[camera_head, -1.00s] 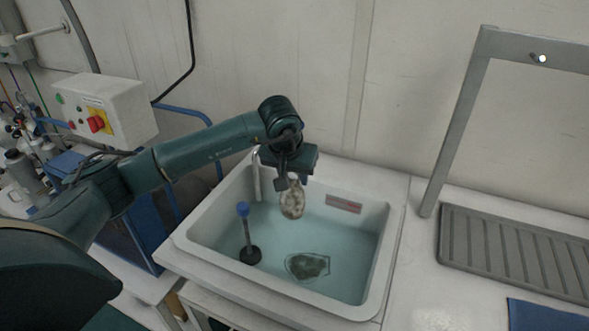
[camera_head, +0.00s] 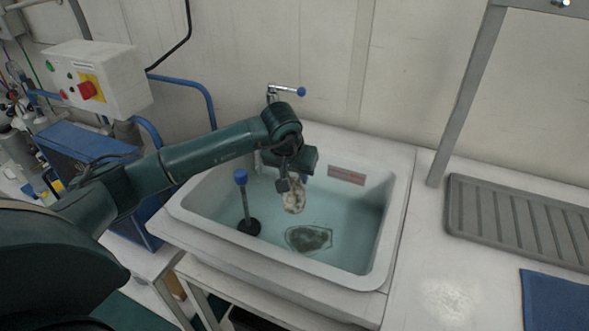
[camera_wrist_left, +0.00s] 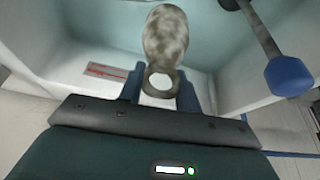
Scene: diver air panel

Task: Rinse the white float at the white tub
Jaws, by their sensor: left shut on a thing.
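The white float (camera_head: 294,197) is egg-shaped and mottled with brown-grey dirt. My left gripper (camera_head: 292,179) is shut on the neck end of it, and the float hangs down inside the white tub (camera_head: 393,225). The tub holds bluish water. I cannot tell whether the float's lower end touches the water. My right gripper is not in view.
A blue-topped standpipe (camera_head: 244,205) rises in the tub, left of the float. A dark patch with an outline (camera_head: 309,239) shows at the tub's bottom. A tap (camera_head: 287,90) stands behind my arm. A grey ribbed mat (camera_head: 515,222) and blue cloth (camera_head: 555,300) lie right.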

